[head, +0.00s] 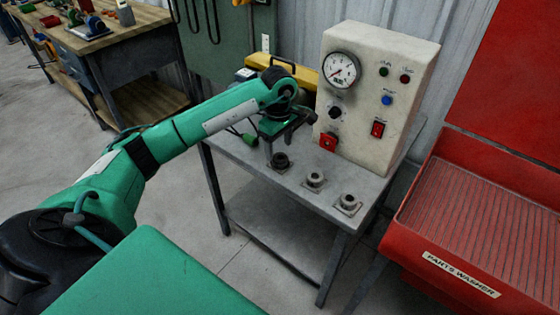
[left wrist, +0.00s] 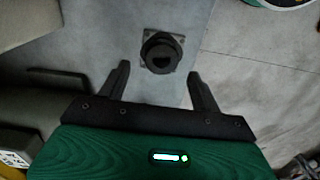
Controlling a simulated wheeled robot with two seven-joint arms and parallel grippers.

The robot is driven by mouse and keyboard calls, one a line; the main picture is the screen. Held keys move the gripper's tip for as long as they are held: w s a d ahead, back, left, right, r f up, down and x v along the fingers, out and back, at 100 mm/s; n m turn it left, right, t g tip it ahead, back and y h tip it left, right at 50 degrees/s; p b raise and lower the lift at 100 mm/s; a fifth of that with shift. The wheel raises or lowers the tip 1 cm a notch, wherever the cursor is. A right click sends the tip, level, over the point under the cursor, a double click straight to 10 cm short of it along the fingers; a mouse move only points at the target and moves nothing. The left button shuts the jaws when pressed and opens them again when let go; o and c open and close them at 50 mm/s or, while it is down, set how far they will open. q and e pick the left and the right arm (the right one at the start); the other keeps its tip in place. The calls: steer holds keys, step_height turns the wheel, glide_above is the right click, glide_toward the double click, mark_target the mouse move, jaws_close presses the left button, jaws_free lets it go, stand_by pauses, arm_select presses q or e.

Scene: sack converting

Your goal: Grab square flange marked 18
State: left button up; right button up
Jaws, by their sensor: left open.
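Three square flanges stand in a row on the grey bench: a dark one (head: 280,162), a grey middle one (head: 315,181) and a grey one nearest the front right (head: 348,204). No number can be read on any of them. My left gripper (head: 289,136) is open and empty, just above and beside the dark flange. In the left wrist view the dark flange (left wrist: 162,54) lies just past the gap between the open fingertips (left wrist: 159,72), not between the fingers. My right gripper is not in view.
A cream gauge panel (head: 365,90) stands on the bench (head: 250,160), close right of my gripper. A yellow case (head: 285,67) is behind the arm. A red parts washer (head: 480,230) stands to the right.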

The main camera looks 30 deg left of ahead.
mark_target(280, 157)
arm_select(q)
steer(key=f, duration=0.4)
steer(key=shift+s+d, duration=0.1)
steer(key=shift+d, duration=0.15)
steer(key=c, duration=1.3)
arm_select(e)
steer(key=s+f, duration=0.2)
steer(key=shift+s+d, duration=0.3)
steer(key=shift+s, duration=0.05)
arm_select(q)
steer(key=shift+o, duration=0.2)
steer(key=shift+r, duration=0.15)
